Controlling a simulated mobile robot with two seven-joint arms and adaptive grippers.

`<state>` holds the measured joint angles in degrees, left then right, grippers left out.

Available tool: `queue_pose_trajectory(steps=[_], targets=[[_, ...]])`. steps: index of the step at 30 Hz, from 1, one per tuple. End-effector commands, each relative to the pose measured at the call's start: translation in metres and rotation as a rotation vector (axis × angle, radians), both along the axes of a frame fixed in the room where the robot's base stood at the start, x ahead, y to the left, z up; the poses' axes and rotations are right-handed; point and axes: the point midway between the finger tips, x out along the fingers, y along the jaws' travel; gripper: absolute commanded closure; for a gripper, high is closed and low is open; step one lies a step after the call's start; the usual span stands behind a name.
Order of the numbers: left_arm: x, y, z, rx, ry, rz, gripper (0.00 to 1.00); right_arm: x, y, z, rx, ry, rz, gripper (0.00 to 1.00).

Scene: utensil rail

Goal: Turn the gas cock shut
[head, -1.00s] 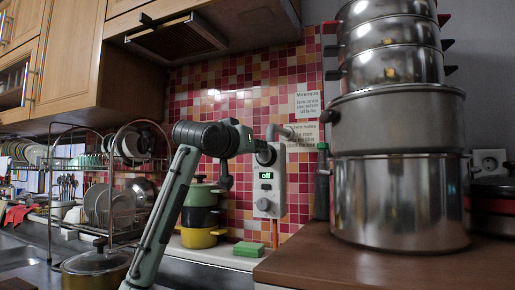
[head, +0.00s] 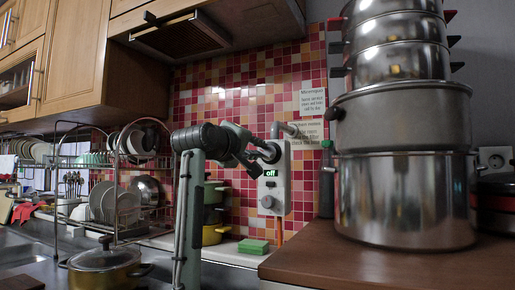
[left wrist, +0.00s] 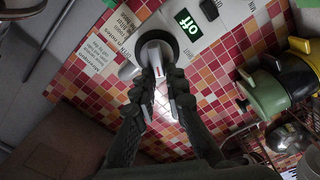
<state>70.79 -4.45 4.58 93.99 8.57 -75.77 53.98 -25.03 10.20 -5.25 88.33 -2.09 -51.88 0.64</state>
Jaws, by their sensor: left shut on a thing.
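The gas cock shows in the left wrist view as a pale lever (left wrist: 156,60) on a round dark base, with a small red mark along it. In the head view its dark round base (head: 270,151) is at the top of a white wall box (head: 282,192), and the lever is mostly hidden by my gripper. My left gripper (head: 258,160) is shut on the lever, with one finger on each side of it in the left wrist view (left wrist: 165,82). A small green display (head: 271,173) on the box reads "off". My right gripper is not in view.
A tall stack of steel pots (head: 400,195) stands on the brown counter (head: 380,270) to the right. A green sponge (head: 253,247) lies below the box. Coloured pots (head: 215,235) and a dish rack (head: 118,180) are to the left. A grey pipe (head: 290,129) tops the box.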

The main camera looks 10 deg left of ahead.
Motion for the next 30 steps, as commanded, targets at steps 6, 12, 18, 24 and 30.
queue_pose_trajectory(steps=[6,12,18,24,30], targets=[[0.0002,-0.0002,-0.0039,-0.193,0.038,-0.003,1.0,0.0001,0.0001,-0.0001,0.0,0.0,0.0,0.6],[0.0003,0.001,-0.0064,-0.335,0.066,-0.002,1.0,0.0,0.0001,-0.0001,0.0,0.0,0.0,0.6],[0.0003,0.0013,-0.0082,-0.432,0.085,-0.002,1.0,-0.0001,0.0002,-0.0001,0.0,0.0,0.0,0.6],[0.0004,0.0023,-0.0094,-0.482,0.096,0.001,1.0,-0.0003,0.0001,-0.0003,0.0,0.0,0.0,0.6],[0.0004,0.0022,-0.0098,-0.496,0.099,0.001,1.0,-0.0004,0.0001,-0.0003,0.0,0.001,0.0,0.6]])
